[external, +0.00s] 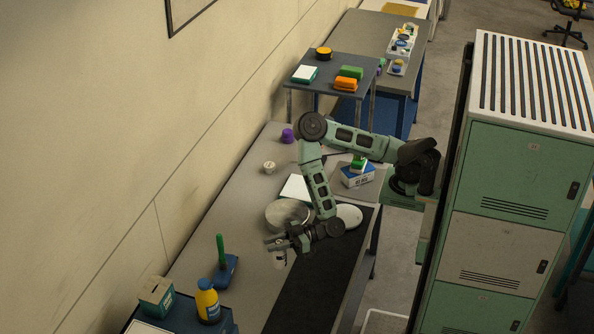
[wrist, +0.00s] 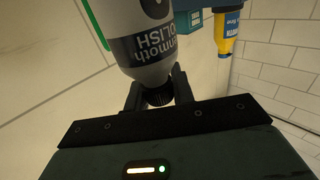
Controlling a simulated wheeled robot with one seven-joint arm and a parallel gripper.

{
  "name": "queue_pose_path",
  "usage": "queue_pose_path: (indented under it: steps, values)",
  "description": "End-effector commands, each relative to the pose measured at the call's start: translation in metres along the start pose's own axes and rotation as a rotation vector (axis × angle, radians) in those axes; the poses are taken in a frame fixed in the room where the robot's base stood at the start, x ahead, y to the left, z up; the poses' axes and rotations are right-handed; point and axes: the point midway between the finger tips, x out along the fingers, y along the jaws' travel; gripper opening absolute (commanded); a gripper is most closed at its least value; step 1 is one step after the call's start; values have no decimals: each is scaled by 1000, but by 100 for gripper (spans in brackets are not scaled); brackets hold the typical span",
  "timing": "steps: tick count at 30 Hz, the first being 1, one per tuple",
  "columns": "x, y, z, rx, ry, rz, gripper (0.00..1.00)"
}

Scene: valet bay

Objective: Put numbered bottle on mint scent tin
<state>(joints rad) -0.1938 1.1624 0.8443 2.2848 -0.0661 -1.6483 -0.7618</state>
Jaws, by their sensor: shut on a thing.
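My gripper (external: 283,243) is shut on a grey-white bottle (external: 279,260) and holds it over the near part of the long grey table. In the wrist view my gripper (wrist: 158,95) has its fingers around the dark neck of this bottle (wrist: 150,65), whose dark label reads in part "mmoth POLISH". I see no number on it and cannot tell if it is the numbered bottle. A wide round grey tin (external: 287,213) and a flatter white round thing (external: 348,216) stand behind the gripper. I read no mint scent label on either.
A yellow bottle (external: 207,304), a teal box (external: 157,294) and a green-handled brush (external: 224,266) stand at front left. A black mat (external: 318,270) lies bare on the table's right. A white-topped box (external: 296,188), purple thing (external: 287,135) and blue-white box (external: 357,176) stand farther back.

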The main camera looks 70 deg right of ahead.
Motion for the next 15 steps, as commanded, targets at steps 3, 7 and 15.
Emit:
queue_pose_path:
  steps: [3, 7, 15]
  values:
    - [15, -3, -6, -4, 8, 47, 0]
    - [33, 14, -13, -4, 9, 146, 0]
    - [59, 113, -10, -4, 4, 443, 0]
